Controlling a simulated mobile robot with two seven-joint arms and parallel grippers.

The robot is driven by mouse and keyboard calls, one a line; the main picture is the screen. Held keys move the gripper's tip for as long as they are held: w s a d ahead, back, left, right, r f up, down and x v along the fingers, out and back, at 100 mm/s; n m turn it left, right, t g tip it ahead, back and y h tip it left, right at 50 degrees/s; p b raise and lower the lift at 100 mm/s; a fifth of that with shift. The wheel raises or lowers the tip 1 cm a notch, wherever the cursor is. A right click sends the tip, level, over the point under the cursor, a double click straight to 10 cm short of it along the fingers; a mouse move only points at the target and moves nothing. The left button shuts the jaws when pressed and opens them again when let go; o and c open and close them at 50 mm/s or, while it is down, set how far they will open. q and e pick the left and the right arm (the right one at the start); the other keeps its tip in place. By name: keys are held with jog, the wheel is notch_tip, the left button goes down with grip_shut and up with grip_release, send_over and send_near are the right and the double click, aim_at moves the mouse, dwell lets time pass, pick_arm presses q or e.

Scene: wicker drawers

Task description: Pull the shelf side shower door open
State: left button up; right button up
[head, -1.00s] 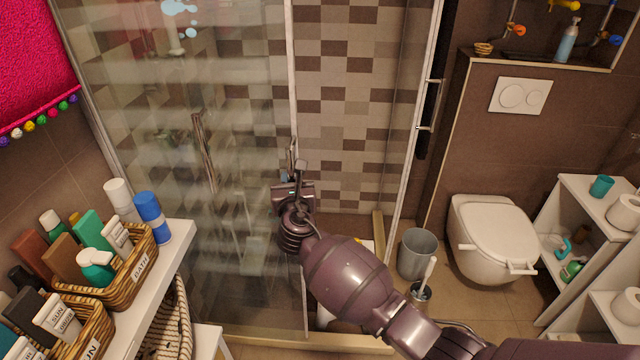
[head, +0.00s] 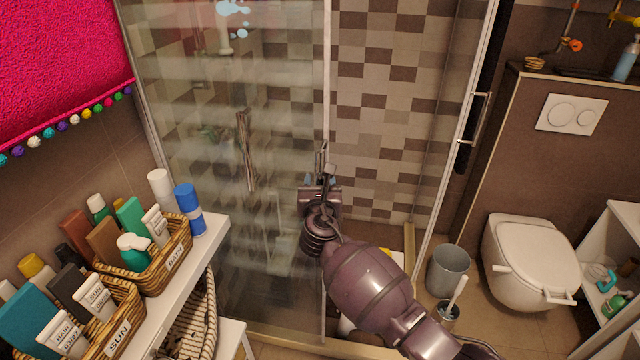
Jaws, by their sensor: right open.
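The shelf side shower door is a clear glass panel (head: 215,110) on the left, with a long vertical handle (head: 246,150) on it. The panel's pale free edge (head: 327,80) stands left of a wide gap showing the tiled shower wall. My right gripper (head: 322,172) is open at this free edge, with its fingers pointing up and away from me. A small metal piece shows by its fingertips; I cannot tell whether they touch it or the glass. My wrist and forearm hide the lower edge. My left gripper is out of view.
A white shelf (head: 212,236) with wicker baskets (head: 176,270) and bottles stands close at the left. The other glass door (head: 440,130), with its handle (head: 482,118), is right of the gap. A grey bin (head: 448,270) and toilet (head: 525,260) stand farther right.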

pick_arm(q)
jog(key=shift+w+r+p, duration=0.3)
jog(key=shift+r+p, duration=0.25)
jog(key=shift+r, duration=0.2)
pick_arm(e)
jog(key=s, duration=1)
jog(key=shift+s+a, duration=0.2)
jog(key=shift+s, duration=0.2)
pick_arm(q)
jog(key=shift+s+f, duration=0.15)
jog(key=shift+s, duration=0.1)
